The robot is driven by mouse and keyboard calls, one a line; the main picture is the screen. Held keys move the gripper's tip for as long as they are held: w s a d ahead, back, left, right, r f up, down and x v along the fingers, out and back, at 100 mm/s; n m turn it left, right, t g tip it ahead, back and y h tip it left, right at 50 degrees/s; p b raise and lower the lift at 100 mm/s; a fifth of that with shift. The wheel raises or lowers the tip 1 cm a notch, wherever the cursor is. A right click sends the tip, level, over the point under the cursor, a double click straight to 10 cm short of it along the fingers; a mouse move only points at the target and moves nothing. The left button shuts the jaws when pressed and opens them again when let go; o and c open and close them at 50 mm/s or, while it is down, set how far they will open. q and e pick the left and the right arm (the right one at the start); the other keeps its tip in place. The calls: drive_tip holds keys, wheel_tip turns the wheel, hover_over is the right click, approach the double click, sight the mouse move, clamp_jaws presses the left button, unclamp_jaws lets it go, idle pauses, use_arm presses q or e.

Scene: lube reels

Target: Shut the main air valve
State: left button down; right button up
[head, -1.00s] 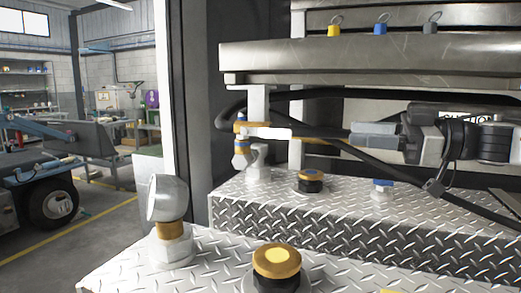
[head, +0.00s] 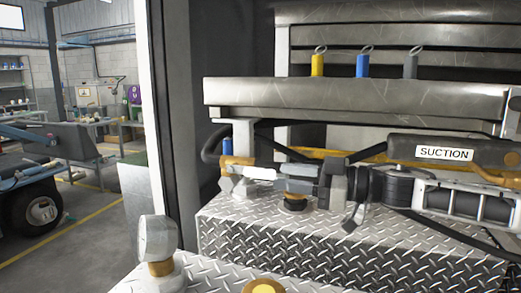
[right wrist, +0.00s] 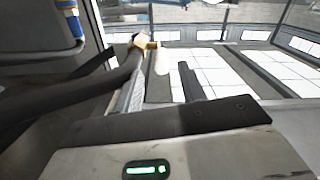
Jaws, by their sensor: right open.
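The valve (head: 240,172) stands at the far left of the tread-plate deck, with a brass-yellow body and a lever pointing right. The lever's white grip (head: 262,173) ends at the tips of my right gripper (head: 284,177). The gripper is open, its grey fingers pointing left. I cannot tell if the grip lies between the fingers or just short of them. In the right wrist view the white grip (right wrist: 161,61) and yellow valve part (right wrist: 143,41) show beyond the dark finger (right wrist: 188,82). My left gripper is not in view.
A dark knob with a brass top (head: 293,203) is just below the fingers. A gauge (head: 157,238) and yellow-topped knob (head: 264,287) stand on the front deck. A dark hose (right wrist: 90,85) runs close by in the wrist view. Metal shelves (head: 350,98) hang above.

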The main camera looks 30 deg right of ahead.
sight(261, 173)
drive_tip(key=p+x, duration=0.1)
drive_tip(key=p, duration=0.1)
drive_tip(key=p+x, duration=0.4)
drive_tip(key=p, duration=0.1)
drive_tip(key=shift+a+r, duration=0.15)
drive_tip(key=shift+r, duration=0.15)
drive_tip(key=shift+w+a+f+p, duration=0.2)
drive_tip(key=shift+w+a+p, duration=0.15)
drive_tip(key=shift+w+p, duration=0.05)
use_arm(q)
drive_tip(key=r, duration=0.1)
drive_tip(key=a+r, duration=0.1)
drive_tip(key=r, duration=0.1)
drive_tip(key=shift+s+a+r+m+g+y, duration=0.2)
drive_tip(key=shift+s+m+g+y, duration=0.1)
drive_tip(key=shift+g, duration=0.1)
use_arm(e)
drive_tip(key=shift+f, duration=0.1)
